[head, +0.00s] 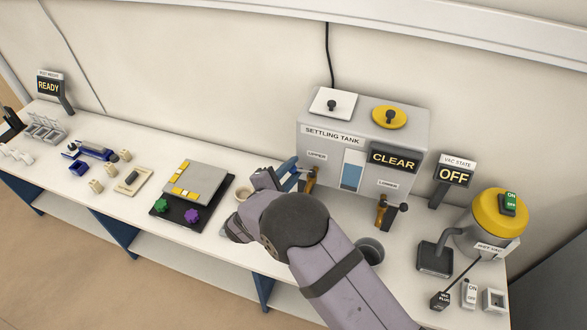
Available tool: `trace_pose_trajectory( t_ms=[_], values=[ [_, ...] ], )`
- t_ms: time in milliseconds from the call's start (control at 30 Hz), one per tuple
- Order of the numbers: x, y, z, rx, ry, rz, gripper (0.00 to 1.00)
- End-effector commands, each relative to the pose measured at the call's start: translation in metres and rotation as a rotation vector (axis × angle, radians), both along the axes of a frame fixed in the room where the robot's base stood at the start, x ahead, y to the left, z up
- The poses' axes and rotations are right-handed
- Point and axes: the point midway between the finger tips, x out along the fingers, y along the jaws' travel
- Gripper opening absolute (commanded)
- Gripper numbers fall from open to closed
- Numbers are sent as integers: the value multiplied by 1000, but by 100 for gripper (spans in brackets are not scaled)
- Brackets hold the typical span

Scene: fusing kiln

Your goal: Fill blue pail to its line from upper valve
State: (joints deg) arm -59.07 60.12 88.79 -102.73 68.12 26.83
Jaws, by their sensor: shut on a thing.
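My gripper (287,174) is at the left front of the settling tank, beside the upper valve (312,178). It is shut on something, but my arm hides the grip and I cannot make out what. Blue parts show at the gripper's end; I cannot tell whether they are the blue pail or the jaws. No pail line or water stream is visible. The upper valve is brass with a dark lever. The settling tank (309,155) is grey, with a part-blue level window (351,172) and a sign reading CLEAR (394,160).
The lower valve (382,212) stands to the right, with a dark grey container (370,250) below it. A yellow-topped vacuum (492,215) and an OFF sign (454,174) are farther right.

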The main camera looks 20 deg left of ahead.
Motion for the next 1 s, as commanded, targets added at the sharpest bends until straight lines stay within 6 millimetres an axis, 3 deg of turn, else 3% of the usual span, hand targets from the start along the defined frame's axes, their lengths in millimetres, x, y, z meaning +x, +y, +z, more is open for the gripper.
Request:
trace_pose_trajectory(
  t_ms=[600, 1000],
  values=[
    [-16, -5, -2, 2, -3, 326, 0],
    [-18, -5, 0, 2, 1, 350, 0]
  ],
)
